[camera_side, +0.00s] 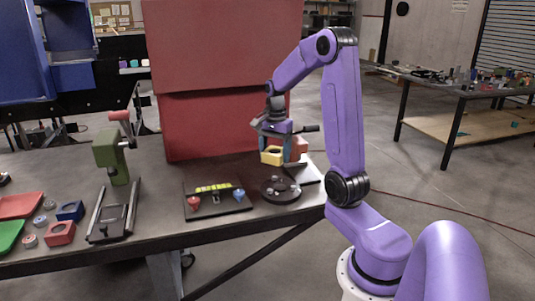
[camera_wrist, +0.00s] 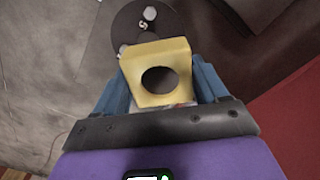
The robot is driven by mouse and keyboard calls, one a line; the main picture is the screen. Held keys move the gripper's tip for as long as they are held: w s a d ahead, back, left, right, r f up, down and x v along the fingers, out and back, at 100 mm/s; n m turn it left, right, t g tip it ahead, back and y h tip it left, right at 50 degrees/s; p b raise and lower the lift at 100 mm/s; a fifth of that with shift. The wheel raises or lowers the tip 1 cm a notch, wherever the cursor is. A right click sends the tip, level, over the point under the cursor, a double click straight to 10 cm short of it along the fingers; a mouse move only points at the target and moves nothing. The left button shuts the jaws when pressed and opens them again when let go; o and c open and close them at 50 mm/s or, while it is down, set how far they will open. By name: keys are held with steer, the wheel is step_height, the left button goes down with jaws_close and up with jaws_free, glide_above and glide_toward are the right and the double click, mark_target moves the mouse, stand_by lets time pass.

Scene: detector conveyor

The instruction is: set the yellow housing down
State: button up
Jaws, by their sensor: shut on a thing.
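The yellow housing (camera_side: 271,157) is a small block with a round hole, held up in the air above the table near the dark round plate (camera_side: 281,191). In the wrist view the yellow housing (camera_wrist: 158,72) sits between the two blue fingers of my gripper (camera_wrist: 160,88), which touch its sides. My gripper (camera_side: 274,149) is shut on it. In the wrist view the round plate (camera_wrist: 112,25) lies below and beyond the housing, partly hidden by it.
A black board (camera_side: 217,207) with a red and a blue knob lies left of the round plate. A green press (camera_side: 115,155) stands further left, near red and blue housings (camera_side: 60,233). A tall red panel (camera_side: 225,125) stands behind. Bare tabletop (camera_side: 160,205) shows between press and board.

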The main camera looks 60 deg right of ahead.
mark_target(279, 155)
steer(key=shift+s+a+r, duration=0.3)
steer(key=shift+s+a, duration=0.1)
steer(key=shift+s, duration=0.15)
steer(key=shift+s+a+r, duration=0.3)
steer(key=shift+s+a, duration=0.05)
steer(key=shift+s, duration=0.2)
steer(key=shift+a+r, duration=0.1)
steer(key=shift+a, duration=0.1)
steer(key=w+a+r+n, duration=0.4)
steer(key=w+a+n, duration=0.4)
steer(key=a, duration=0.1)
steer(key=shift+n, duration=0.5)
steer(key=w+d+f, duration=0.1)
steer(key=w+f, duration=0.2)
steer(key=w, duration=0.1)
steer(key=w+d+f, duration=0.1)
steer(key=w+f, duration=0.2)
steer(key=w, duration=0.2)
steer(key=w+d+f, duration=0.1)
steer(key=w+f, duration=0.3)
steer(key=w, duration=0.1)
steer(key=shift+d+f, duration=0.1)
steer(key=shift+d, duration=0.05)
steer(key=shift+f, duration=1.55)
steer(key=shift+f, duration=0.1)
steer(key=o, duration=1.5)
steer(key=shift+c, duration=0.2)
